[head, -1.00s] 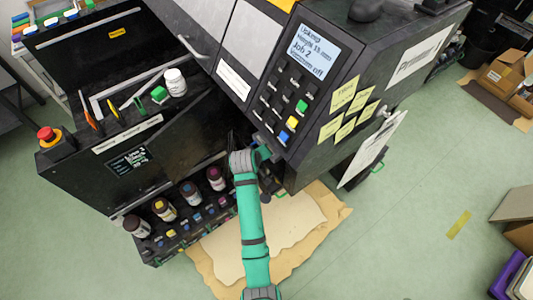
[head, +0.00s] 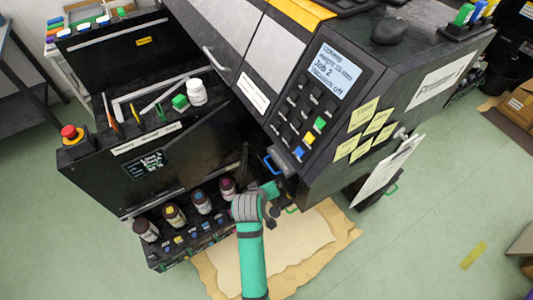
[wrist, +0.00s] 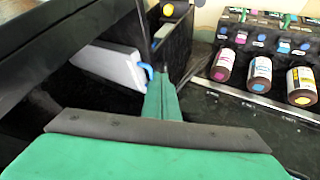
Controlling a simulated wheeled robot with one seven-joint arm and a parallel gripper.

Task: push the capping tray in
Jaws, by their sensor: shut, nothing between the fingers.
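What looks like the capping tray (wrist: 108,66) is a pale grey block in the dark recess at the left of the wrist view. Its blue handle (wrist: 149,69) is at its right end and also shows in the head view (head: 267,163), below the keypad panel. My gripper (wrist: 162,84) is shut and empty, its green fingers close beside the handle in the wrist view. I cannot tell whether they touch it. In the head view my gripper (head: 284,190) is below and right of the handle, its tips partly hidden against the dark machine.
Ink bottles (head: 201,202) stand in a row on the low rack at left; several show in the wrist view (wrist: 262,72). The keypad panel (head: 310,95) overhangs my arm. A clipboard (head: 385,170) hangs at right. Cardboard (head: 320,240) lies on the floor, with open floor beyond.

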